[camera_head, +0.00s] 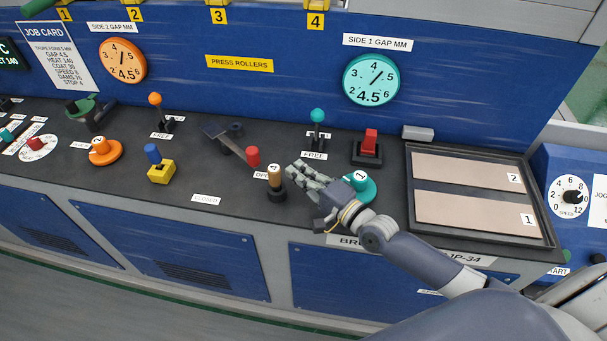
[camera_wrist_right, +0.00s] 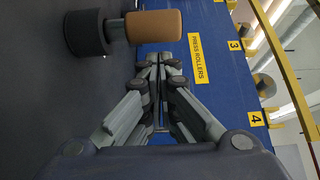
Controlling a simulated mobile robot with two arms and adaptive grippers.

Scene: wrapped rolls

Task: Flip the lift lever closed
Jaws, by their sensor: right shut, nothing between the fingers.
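A lever with a red knob (camera_head: 252,156) and a dark arm leans right on the dark console top, toward the partly hidden label starting "OP" (camera_head: 262,200). A "CLOSED" label (camera_head: 206,198) lies to its front left. I take this as the lift lever; no lift label is readable. My right gripper (camera_head: 293,178) is shut and empty, right of the red knob and beside a tan-handled knob on a dark base (camera_head: 275,175). That tan handle (camera_wrist_right: 154,26) shows close by the shut fingertips (camera_wrist_right: 160,60) in the right wrist view. The red knob is not seen there.
A teal knob (camera_head: 368,188) sits just behind my right wrist. A teal-tipped lever (camera_head: 317,116) and a red switch (camera_head: 370,140) stand behind. The console around the "CLOSED" label is clear.

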